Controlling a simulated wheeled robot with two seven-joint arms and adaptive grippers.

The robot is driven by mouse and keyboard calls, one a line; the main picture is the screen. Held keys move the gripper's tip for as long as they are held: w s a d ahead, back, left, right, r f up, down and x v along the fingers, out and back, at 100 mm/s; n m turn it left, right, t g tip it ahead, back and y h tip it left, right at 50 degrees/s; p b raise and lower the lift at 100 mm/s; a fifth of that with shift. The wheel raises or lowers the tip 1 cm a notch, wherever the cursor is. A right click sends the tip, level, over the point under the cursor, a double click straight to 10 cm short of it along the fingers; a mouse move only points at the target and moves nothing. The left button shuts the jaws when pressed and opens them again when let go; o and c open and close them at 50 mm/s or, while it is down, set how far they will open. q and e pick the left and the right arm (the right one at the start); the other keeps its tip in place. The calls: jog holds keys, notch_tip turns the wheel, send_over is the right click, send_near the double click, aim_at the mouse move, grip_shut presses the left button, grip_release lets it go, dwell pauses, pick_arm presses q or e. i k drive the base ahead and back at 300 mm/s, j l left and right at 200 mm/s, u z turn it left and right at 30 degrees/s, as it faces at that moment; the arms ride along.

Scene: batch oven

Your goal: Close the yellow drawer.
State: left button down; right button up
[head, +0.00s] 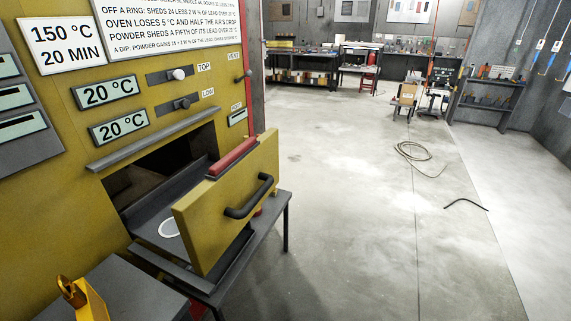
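The yellow drawer (228,205) stands pulled out of the opening (160,170) in the yellow oven on the left of the head view. Its front panel carries a black bar handle (249,196) and a red bar (232,157) along the top edge. Behind the front, the grey drawer floor shows with a white ring (168,229) on it. The deeper inside of the oven is dark. Neither of my grippers is in view.
A dark table (287,211) stands under the drawer. A grey surface with a yellow object (90,300) is at the bottom left. A cable coil (418,153) and a black rod (466,203) lie on the floor. Benches stand far back; the middle floor is mostly clear.

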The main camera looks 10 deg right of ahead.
aim_at(194, 217)
jog(key=i+l, duration=0.15)
jog(key=l, duration=0.3)
jog(key=i+l+u, duration=0.1)
jog(key=l, duration=0.3)
jog(key=i+l, duration=0.2)
jog(key=l, duration=0.25)
jog(key=i+l, duration=0.15)
jog(key=l, duration=0.25)
jog(key=i+l+u, duration=0.1)
jog(key=l, duration=0.35)
jog(key=i+l, duration=0.15)
jog(key=l, duration=0.3)
jog(key=i+l+u, duration=0.1)
jog(key=l, duration=0.35)
